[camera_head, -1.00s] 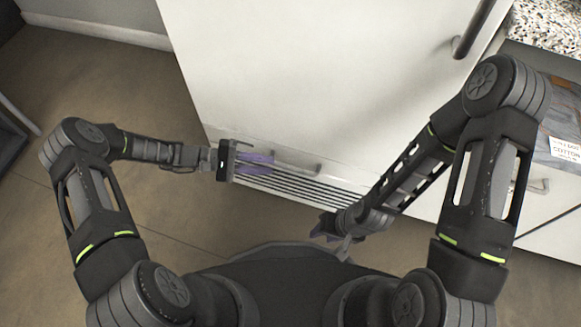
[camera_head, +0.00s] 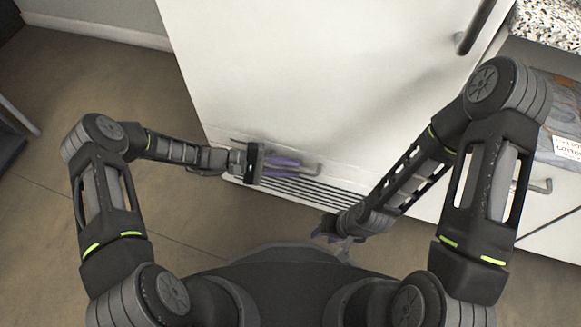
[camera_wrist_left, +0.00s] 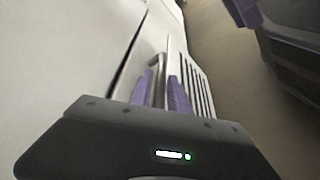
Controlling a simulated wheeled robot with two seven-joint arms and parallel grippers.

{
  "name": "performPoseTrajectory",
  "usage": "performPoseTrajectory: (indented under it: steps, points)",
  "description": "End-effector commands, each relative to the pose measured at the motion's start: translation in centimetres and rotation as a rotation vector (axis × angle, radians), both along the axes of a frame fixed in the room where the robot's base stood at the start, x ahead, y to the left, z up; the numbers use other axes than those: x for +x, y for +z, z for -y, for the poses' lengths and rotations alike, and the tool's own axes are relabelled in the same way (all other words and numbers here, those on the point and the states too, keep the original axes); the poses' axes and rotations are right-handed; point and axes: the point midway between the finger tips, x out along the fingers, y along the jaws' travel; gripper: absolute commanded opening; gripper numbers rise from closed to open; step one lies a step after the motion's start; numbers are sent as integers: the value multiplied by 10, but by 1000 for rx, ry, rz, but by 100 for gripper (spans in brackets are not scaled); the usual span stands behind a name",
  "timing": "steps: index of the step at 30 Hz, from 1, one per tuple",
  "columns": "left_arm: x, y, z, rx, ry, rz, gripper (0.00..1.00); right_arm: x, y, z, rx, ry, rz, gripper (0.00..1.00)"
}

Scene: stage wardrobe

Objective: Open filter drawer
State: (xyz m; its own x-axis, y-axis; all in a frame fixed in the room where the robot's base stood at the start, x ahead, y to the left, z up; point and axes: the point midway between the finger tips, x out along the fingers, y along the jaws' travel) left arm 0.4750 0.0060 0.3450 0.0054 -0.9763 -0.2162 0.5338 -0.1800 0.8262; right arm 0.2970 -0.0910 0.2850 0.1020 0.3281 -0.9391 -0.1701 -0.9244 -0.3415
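The filter drawer (camera_head: 345,184) is the low white front at the foot of the tall white cabinet, above a dark-slotted grille. It looks closed. Its grey bar handle (camera_head: 313,172) shows just past my left fingertips; it also shows in the left wrist view (camera_wrist_left: 158,62). My left gripper (camera_head: 292,167) is at the handle, with its purple fingers (camera_wrist_left: 161,90) apart and the bar seen between or just beyond them. Contact cannot be told. My right gripper (camera_head: 328,236) hangs low in front of the grille, away from the handle; its finger gap is unclear.
The slotted grille (camera_head: 305,190) runs just below the drawer. A long vertical handle (camera_head: 476,28) is on the cabinet door (camera_head: 330,70). A counter unit with folded cloth (camera_head: 562,115) stands at right. Bare floor (camera_head: 110,215) lies at left.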

Motion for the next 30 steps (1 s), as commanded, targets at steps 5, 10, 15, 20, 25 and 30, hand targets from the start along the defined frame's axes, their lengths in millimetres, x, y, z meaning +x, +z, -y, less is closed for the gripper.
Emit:
performPoseTrajectory:
  steps: [5,10,15,20,25,30]
  points:
    - [0,0,1,0,0,0,22,0,0,0,0,0,1,36]
    - [0,0,1,0,0,0,14,0,0,0,0,0,1,36]
    - [0,0,1,0,0,0,0,0,0,0,0,0,1,36]
    - [0,0,1,0,0,0,0,0,0,0,0,0,0,36]
    - [0,0,1,0,0,0,0,0,0,0,0,0,0,36]
    - [0,0,0,1,1,0,0,0,0,0,0,0,0,36]
